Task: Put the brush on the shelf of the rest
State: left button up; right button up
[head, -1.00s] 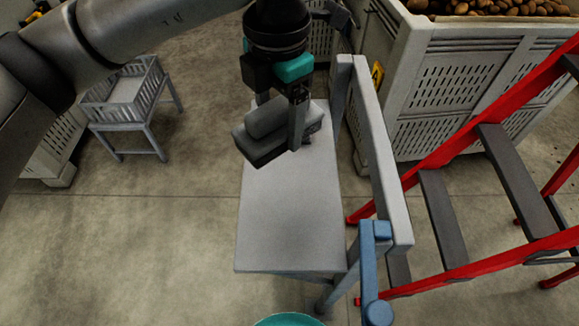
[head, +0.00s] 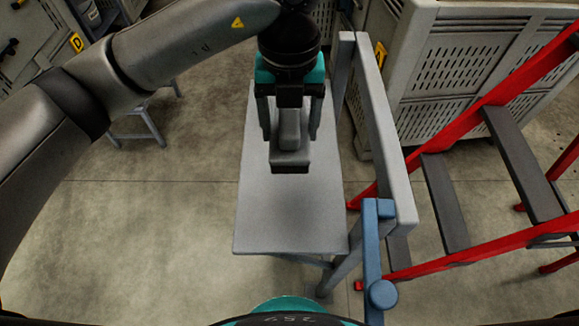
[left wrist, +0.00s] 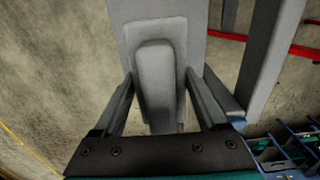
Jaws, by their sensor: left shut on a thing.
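The brush (head: 291,158) is a grey block with a raised, rounded grip along its top. My left gripper (head: 291,136) points down with one finger on each side of this grip and is shut on it. The rest is a grey stand with a flat, pale shelf (head: 288,215) and an upright rail (head: 377,130) on its right. The brush is over the far half of the shelf, roughly lined up with its length. I cannot tell whether its underside touches the shelf. The left wrist view also shows the brush (left wrist: 155,75) between the fingers (left wrist: 160,95). My right gripper is not in view.
A blue bracket (head: 371,250) is at the rail's near end. A red stepladder (head: 465,140) stands close on the right. A slatted grey crate (head: 460,70) is behind it. The near half of the shelf is bare, and open floor lies to its left.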

pick_arm(q)
jog(key=b, duration=0.2)
send_over(290, 186)
notch_tip(290, 186, down, 9)
notch_tip(290, 186, down, 2)
jog(key=shift+f, duration=0.6)
jog(key=shift+f+b, duration=0.35)
jog(key=shift+f, duration=1.35)
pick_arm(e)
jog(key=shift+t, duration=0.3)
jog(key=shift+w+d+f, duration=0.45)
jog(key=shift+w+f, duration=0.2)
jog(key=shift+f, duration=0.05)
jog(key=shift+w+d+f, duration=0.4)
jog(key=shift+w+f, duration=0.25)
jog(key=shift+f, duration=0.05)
pick_arm(q)
jog(key=shift+f, duration=0.15)
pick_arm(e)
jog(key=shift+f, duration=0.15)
pick_arm(q)
jog(key=o, duration=1.5)
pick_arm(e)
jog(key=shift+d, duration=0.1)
